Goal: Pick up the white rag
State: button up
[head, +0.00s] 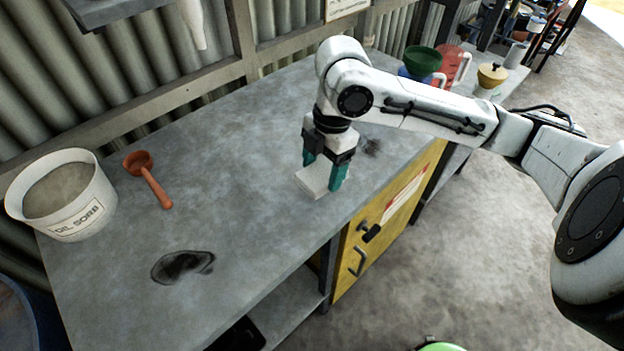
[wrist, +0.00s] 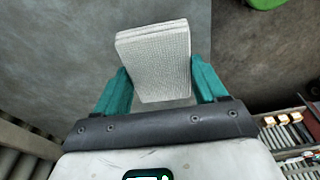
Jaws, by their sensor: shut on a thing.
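The white rag (head: 313,181) is a folded, flat white pad on the grey workbench, near its front edge. In the wrist view the rag (wrist: 157,58) shows a fine woven texture and lies between the two teal fingers. My gripper (head: 325,174) points down over the bench and is shut on the rag, with a finger on each side of it.
A dark stain (head: 183,266) marks the bench (head: 240,160). A green funnel (head: 422,60) and red can stand at the back right. A yellow cabinet (head: 385,225) is below.

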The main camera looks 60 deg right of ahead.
jog(key=s+d+r+p, duration=0.2)
jog(key=s+d+r, duration=0.2)
jog(key=s+r, duration=0.3)
jog(key=shift+s+r, duration=0.25)
jog(key=shift+s, duration=1.75)
jog(key=shift+d, duration=0.15)
